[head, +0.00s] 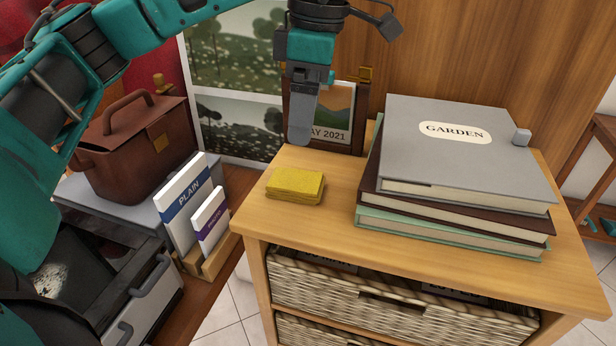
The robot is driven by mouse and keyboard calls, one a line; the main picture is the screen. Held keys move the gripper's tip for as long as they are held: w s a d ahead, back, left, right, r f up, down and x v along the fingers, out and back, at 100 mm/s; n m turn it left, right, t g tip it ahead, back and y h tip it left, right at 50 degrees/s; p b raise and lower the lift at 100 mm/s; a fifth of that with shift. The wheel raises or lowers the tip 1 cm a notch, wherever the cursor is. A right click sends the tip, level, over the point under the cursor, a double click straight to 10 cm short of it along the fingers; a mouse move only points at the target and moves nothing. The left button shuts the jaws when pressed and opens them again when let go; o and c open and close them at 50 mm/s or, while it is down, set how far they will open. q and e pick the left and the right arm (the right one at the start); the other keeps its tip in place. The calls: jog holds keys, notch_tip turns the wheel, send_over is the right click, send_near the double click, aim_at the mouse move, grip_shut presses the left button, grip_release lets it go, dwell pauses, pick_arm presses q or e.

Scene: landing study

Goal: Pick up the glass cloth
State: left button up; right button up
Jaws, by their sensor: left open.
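A folded yellow cloth (296,185) lies flat near the left edge of the wooden cabinet top (315,226). It looks like the glass cloth. My left gripper (301,138) hangs above and behind the cloth in the picture, pointing down, apart from it. It holds nothing that I can see. Its fingers overlap from this angle, so the gap between them hardly shows. My right gripper is not in view.
A stack of books (455,170) fills the cabinet top's right side. A framed calendar (338,118) stands behind my left gripper. A brown bag (133,143) and upright booklets (186,204) are at left. Woven drawers (400,303) sit below. Bare wood surrounds the cloth.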

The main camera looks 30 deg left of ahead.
pick_arm(q)
send_over(296, 179)
jog(key=d, duration=0.1)
notch_tip(296, 179, down, 7)
jog(key=shift+s+r, duration=0.15)
jog(key=shift+a+f, duration=0.2)
jog(key=shift+f, duration=1.25)
jog(key=shift+a+f, duration=0.2)
jog(key=shift+f, duration=1.25)
jog(key=shift+c, duration=0.4)
jog(key=c, duration=1)
